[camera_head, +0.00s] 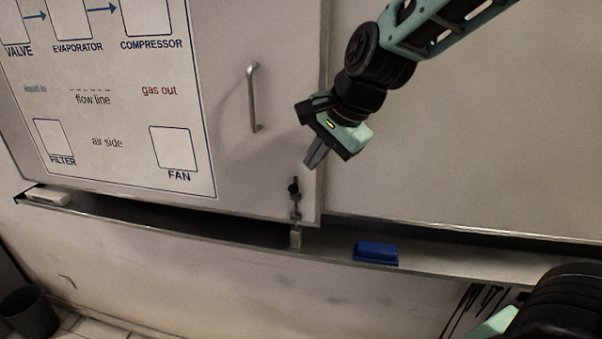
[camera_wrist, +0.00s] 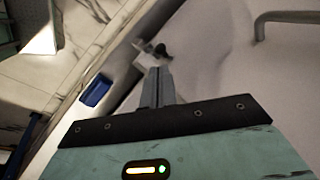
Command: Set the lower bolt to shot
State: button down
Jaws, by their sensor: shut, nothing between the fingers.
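The lower bolt (camera_head: 295,200) is a small upright bolt with a dark knob, near the bottom right corner of the white cabinet door. Its lower end stands close to a small pale block (camera_head: 295,238) on the ledge. My gripper (camera_head: 312,164) is shut and empty, above and slightly right of the bolt's knob, apparently apart from it. In the wrist view the shut fingers (camera_wrist: 158,72) point toward the bolt (camera_wrist: 158,50), and their tips hide part of it. I cannot tell whether the rod is inside the block.
A metal door handle (camera_head: 252,98) is above and left of the bolt. A long ledge (camera_head: 450,262) runs below the door and carries a blue eraser (camera_head: 376,253) to the right. A printed diagram (camera_head: 110,110) covers the door's left part. A dark bin (camera_head: 28,312) stands at lower left.

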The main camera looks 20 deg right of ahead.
aim_at(296, 187)
jog(key=x, duration=0.6)
jog(key=shift+w+f, duration=0.15)
jog(key=shift+f, duration=0.2)
jog(key=shift+f, duration=0.1)
notch_tip(296, 187, down, 3)
jog(key=b, duration=0.3)
